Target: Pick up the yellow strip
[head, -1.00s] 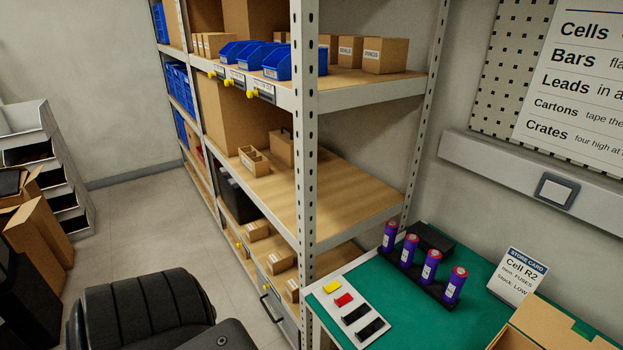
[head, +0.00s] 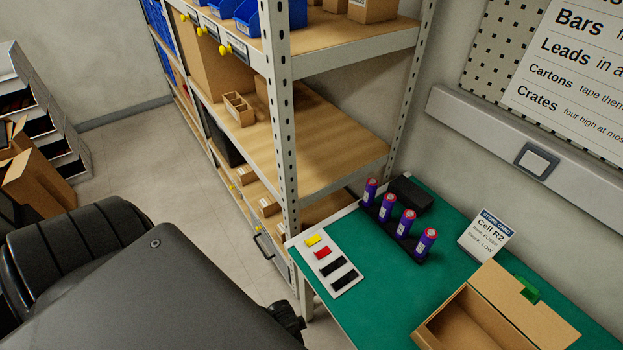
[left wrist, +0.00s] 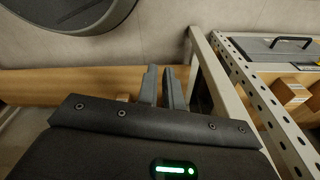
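The yellow strip (head: 313,240) lies flat at the far end of a white card (head: 346,284) on the green-topped bench, in the head view. A red strip (head: 323,253) and two black strips (head: 338,273) lie in a row with it. My left gripper (left wrist: 160,70) shows in the left wrist view, its two fingers close together with nothing seen between them. It is over the floor side near a shelf upright, apart from the strips, which that view does not show. The head view shows my left arm but not its fingers. My right gripper is not in view.
A rack of purple cells (head: 388,208) and a black block (head: 411,193) stand behind the card. A sign (head: 486,236) and an open carton (head: 455,312) are to the right. The shelf upright (head: 282,130) rises close beside the bench's left corner.

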